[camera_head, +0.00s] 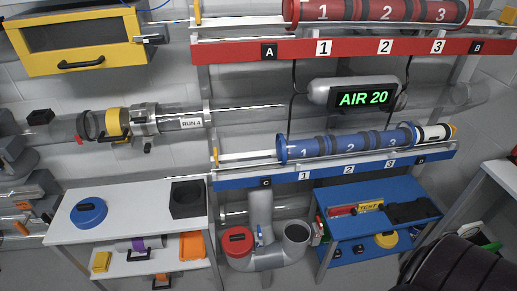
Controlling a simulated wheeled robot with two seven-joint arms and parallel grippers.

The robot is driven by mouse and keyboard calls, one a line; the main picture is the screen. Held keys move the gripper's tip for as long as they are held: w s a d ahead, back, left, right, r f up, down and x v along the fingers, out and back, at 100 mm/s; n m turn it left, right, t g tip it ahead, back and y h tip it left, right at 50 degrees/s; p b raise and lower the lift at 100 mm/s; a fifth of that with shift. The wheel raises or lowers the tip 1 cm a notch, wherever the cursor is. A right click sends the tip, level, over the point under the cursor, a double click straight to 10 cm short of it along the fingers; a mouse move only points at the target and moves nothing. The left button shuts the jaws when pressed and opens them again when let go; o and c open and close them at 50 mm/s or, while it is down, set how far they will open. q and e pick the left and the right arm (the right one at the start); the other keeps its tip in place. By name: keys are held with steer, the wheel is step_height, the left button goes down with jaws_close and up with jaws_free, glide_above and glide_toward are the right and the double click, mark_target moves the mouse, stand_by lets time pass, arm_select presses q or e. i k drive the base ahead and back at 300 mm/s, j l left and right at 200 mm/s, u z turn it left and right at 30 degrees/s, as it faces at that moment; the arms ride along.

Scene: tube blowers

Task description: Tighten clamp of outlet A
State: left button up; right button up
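A black plate marked A (269,51) is on the left part of the red rail (350,48). Above the rail lies a red tube (380,10) marked 1, 2, 3. A label "RUN 4" (191,122) is right of the collar. I cannot tell which fitting is the clamp of outlet A, or whether any is tight. I see neither of my grippers.
A display reads "AIR 20" (364,98). A blue tube (345,146) lies above a blue rail (330,171). A white table (130,205) holds a blue disc (89,213) and black box (188,199). A yellow cabinet (75,40) is upper left; a dark object (460,265) lower right.

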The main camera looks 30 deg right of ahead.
mark_target(260, 234)
steer(key=z, duration=1.05)
